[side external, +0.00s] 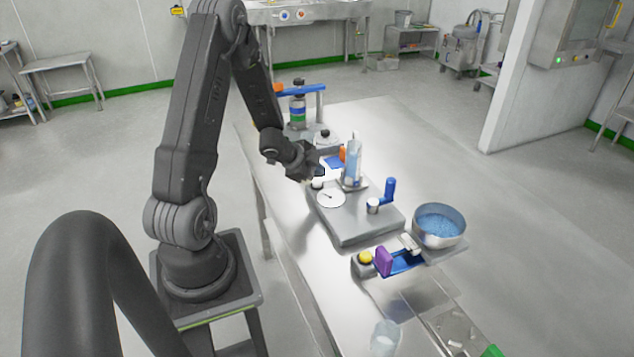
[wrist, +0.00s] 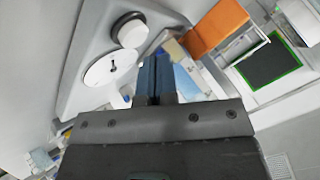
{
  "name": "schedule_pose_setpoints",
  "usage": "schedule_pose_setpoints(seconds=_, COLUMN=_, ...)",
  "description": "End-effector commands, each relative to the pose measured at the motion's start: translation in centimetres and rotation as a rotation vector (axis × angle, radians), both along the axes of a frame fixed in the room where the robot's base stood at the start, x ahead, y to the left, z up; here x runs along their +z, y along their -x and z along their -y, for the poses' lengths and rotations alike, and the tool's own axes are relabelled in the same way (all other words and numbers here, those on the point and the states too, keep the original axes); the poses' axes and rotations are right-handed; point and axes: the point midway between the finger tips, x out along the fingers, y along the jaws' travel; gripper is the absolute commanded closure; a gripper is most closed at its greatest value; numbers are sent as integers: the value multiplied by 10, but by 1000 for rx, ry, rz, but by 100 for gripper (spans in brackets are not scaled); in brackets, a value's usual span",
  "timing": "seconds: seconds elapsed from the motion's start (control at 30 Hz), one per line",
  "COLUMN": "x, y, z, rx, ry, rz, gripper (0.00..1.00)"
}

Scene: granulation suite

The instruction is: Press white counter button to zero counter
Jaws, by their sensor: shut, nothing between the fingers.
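My gripper (side external: 318,174) is shut and empty, hanging low over the left end of a grey machine base (side external: 352,232). In the wrist view its dark fingers (wrist: 155,62) lie together. A small white button-like piece (side external: 317,184) shows just under the fingertips in the side view; I cannot tell whether they touch. Beside it is a round white dial (side external: 331,197) with a black pointer, also seen in the wrist view (wrist: 104,70). In the wrist view a white round knob with a dark collar (wrist: 132,34) stands beside the dial, left of the fingers.
A clear upright vessel (side external: 354,160) stands just right of my gripper. A blue handle (side external: 390,188), a metal bowl of blue granules (side external: 440,241) and a yellow button (side external: 365,257) are farther right and nearer. A bottle (side external: 298,105) stands behind.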

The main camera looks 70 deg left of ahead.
Motion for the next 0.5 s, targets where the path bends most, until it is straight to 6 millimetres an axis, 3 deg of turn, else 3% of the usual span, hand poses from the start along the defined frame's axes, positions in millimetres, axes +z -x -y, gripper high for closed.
schedule_pose_setpoints(seconds=0.23, x=3, y=0, z=0, rx=0, ry=0, rz=1, gripper=100)
schedule_pose_setpoints(seconds=0.5, x=28, y=-1, z=0, rx=-1, ry=-4, rz=3, gripper=100)
